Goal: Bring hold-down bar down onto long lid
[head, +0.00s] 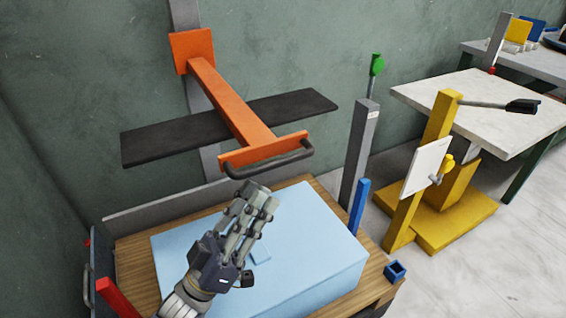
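The hold-down bar is an orange arm (229,98) with a dark flat crosspiece (165,139) and a dark grey handle (285,164) at its near end. It is raised, hinged to a grey post at the back. Under it a broad light blue block or lid (318,236) lies on a wooden-topped bench, with clear air between. I cannot tell whether the lid is a separate piece. My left gripper (261,194) is over the blue top, just below the handle in the picture and apparently not gripping it. Its fingertips look together and empty. My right gripper is not in view.
A grey post (358,155) with a green knob and a blue peg (359,207) stand at the bench's right. A small blue square socket (396,271) sits at its right edge. A yellow stand (422,175) and white table (490,106) are farther right. A wall is behind.

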